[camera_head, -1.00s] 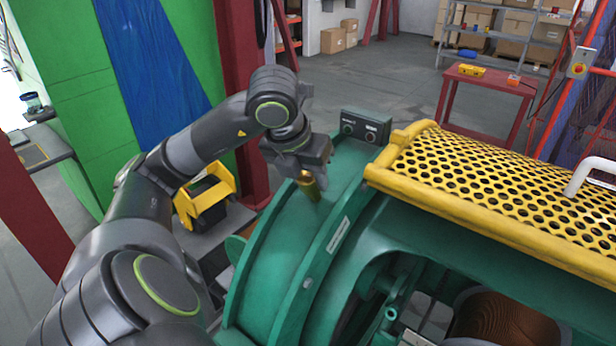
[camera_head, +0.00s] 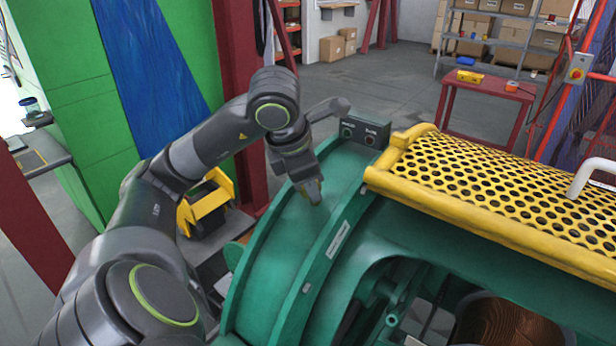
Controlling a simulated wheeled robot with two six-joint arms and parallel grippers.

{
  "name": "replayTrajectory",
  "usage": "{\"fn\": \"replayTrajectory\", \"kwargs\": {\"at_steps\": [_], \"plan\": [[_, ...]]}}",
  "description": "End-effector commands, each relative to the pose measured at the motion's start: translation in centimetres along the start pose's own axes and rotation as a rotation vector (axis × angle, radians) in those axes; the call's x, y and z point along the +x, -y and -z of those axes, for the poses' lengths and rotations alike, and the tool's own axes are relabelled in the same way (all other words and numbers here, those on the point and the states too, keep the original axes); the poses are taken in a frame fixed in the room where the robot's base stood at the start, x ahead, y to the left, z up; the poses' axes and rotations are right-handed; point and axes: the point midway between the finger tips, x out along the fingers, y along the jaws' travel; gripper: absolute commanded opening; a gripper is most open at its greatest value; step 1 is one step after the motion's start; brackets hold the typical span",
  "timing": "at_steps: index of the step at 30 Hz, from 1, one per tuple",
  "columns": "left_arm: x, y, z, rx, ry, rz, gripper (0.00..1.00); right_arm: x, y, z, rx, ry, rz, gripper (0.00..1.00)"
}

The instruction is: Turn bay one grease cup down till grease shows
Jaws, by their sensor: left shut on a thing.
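The brass grease cup (camera_head: 314,196) stands on top of the green curved housing (camera_head: 290,235) at the left end of the machine. My left gripper (camera_head: 312,188) is over the cup from above, its fingers shut on it. Only a small brass part shows below and between the fingers, so most of the cup is hidden. I cannot make out any grease around it. My right gripper is not in view.
A small control box (camera_head: 365,131) stands on the housing just behind the gripper. A yellow perforated guard (camera_head: 490,185) covers the machine to the right. A red table (camera_head: 485,95) stands farther back on open floor.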

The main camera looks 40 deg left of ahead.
Motion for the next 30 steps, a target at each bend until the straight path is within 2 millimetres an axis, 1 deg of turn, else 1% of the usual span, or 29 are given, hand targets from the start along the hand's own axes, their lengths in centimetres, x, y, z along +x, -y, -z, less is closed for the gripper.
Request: {"fn": "replayTrajectory", "kwargs": {"at_steps": [14, 30], "plan": [[-0.06, 0.1, -0.04, 0.451, 0.002, -0.008, 0.14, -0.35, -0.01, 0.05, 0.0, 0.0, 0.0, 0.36], [0.02, 0.22, 0.09, 0.964, 0.002, -0.017, 0.14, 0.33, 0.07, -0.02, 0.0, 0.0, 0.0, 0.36]]}}
